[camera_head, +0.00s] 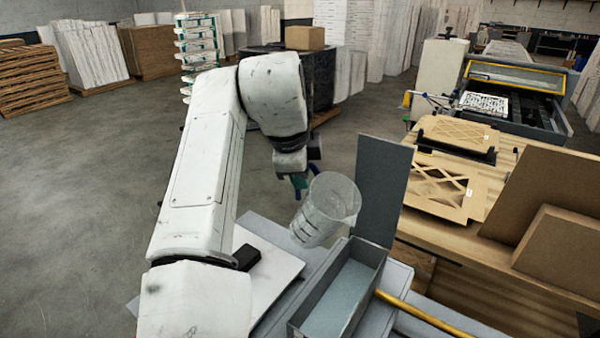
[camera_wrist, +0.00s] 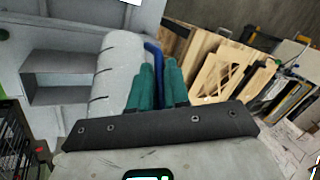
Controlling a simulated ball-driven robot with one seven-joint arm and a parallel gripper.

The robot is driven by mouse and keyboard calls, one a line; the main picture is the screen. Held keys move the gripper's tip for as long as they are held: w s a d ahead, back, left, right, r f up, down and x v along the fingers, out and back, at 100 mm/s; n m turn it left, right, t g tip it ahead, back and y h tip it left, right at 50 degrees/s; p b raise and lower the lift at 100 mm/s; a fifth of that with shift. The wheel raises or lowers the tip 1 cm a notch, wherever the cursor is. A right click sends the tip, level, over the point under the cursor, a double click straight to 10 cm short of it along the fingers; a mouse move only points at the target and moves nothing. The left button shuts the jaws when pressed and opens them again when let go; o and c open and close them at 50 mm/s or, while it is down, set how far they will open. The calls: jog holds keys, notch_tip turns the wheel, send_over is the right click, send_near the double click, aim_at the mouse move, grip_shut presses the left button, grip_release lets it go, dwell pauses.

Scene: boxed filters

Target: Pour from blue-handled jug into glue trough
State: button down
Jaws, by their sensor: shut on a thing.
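The clear jug (camera_head: 323,212) with dark level marks is held up in the air, tilted, with its mouth toward the upper right in the head view. In the wrist view the jug (camera_wrist: 117,75) shows as a pale cylinder with its blue handle (camera_wrist: 153,55) beside the green fingers. My gripper (camera_head: 302,185) is shut on the blue handle; the green fingertips also show in the wrist view (camera_wrist: 158,78). The glue trough (camera_head: 342,298), a grey open box with a pale blue-grey inside, lies below and right of the jug. No stream between them is visible.
A grey upright panel (camera_head: 382,190) stands at the trough's far end, close to the jug's right. A yellow rod (camera_head: 430,315) runs right of the trough. Cardboard pieces (camera_head: 445,187) lie on the wooden bench to the right.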

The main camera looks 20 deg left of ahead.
jog(key=shift+f+g+h, duration=0.5)
jog(key=shift+g+h, duration=0.2)
jog(key=shift+g, duration=0.1)
jog(key=shift+f+n, duration=0.1)
jog(key=shift+n, duration=0.2)
jog(key=shift+s+d+f+g+h, duration=0.2)
jog(key=shift+f+g+h, duration=0.5)
jog(key=shift+f+h, duration=0.1)
jog(key=shift+r, duration=0.1)
jog(key=shift+r, duration=1.4)
